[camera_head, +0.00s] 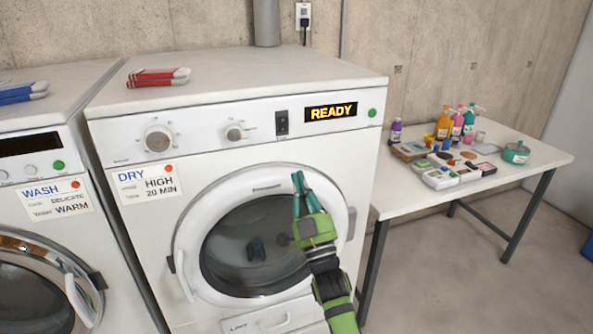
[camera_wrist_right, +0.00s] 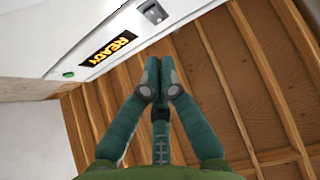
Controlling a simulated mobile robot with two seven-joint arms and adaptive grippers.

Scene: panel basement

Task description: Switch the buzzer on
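A dark rocker switch (camera_head: 282,122) sits on the dryer's front panel, left of the lit READY display (camera_head: 331,112); no label saying buzzer is readable. The switch (camera_wrist_right: 152,11) also shows at the top of the right wrist view, near the display (camera_wrist_right: 108,48). My right gripper (camera_head: 298,177) is in front of the dryer door, below the switch and apart from it. In the right wrist view its green fingertips (camera_wrist_right: 159,68) are together with nothing between them. My left gripper is not in view.
The dryer (camera_head: 240,82) has two knobs (camera_head: 158,138) (camera_head: 235,132) and a green button (camera_head: 372,113) on its panel. A washer (camera_head: 40,150) stands at left. A table (camera_head: 545,158) with bottles and small boxes stands at right.

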